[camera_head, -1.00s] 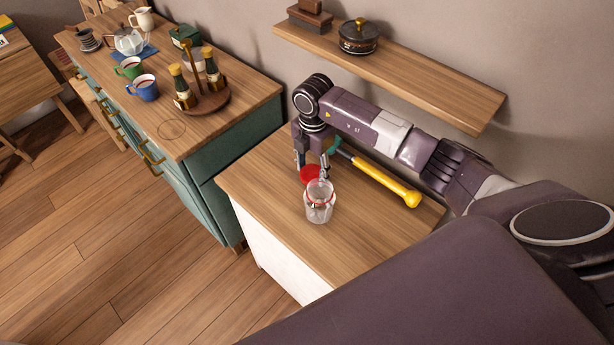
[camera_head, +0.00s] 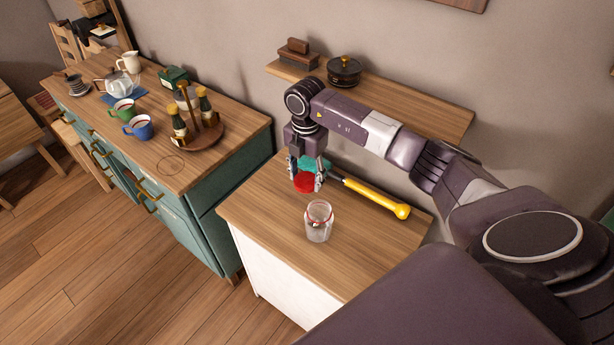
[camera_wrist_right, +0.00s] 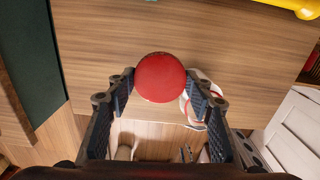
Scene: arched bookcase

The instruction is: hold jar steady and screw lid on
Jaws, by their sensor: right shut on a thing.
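A clear glass jar (camera_head: 318,226) with a red ring at its neck stands upright and open on the small wooden-topped cabinet (camera_head: 265,215). My right gripper (camera_head: 306,178) is shut on the red lid (camera_head: 303,183), holding it by its sides, behind and slightly left of the jar in the head view. The lid looks raised off the top and is apart from the jar. In the right wrist view the round lid (camera_wrist_right: 161,78) sits between the two fingertips, and part of the jar (camera_wrist_right: 203,95) shows behind the right finger. My left gripper is not in view.
A tool with a yellow handle (camera_head: 385,203) and teal head lies behind the lid. A wall shelf (camera_head: 420,112) with a dark lidded pot (camera_head: 344,72) hangs above. A teal sideboard (camera_head: 215,190) with mugs and bottles stands left. The cabinet top is clear around the jar.

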